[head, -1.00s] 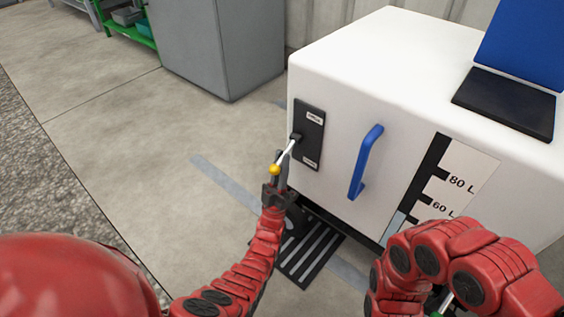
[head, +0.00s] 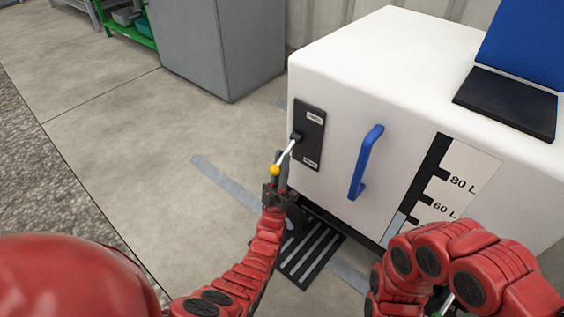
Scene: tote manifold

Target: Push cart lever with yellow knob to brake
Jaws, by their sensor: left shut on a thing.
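The white cart (head: 335,100) stands at the right. On its front is a black lever plate (head: 311,125) with a small label at its top and another at its bottom. A metal lever (head: 285,152) sticks out from the plate toward me and ends in a yellow knob (head: 274,170). My left gripper (head: 279,178) is at the knob, its fingers shut around the knob end of the lever. The label words are too small to read. My right arm (head: 450,262) is bent at the lower right; its gripper is hidden.
A blue handle (head: 365,162) and a level scale (head: 452,185) are on the cart's front. A black slotted plate (head: 312,252) lies low beside the cart. A grey cabinet (head: 215,50) stands behind. Floor to the left is clear.

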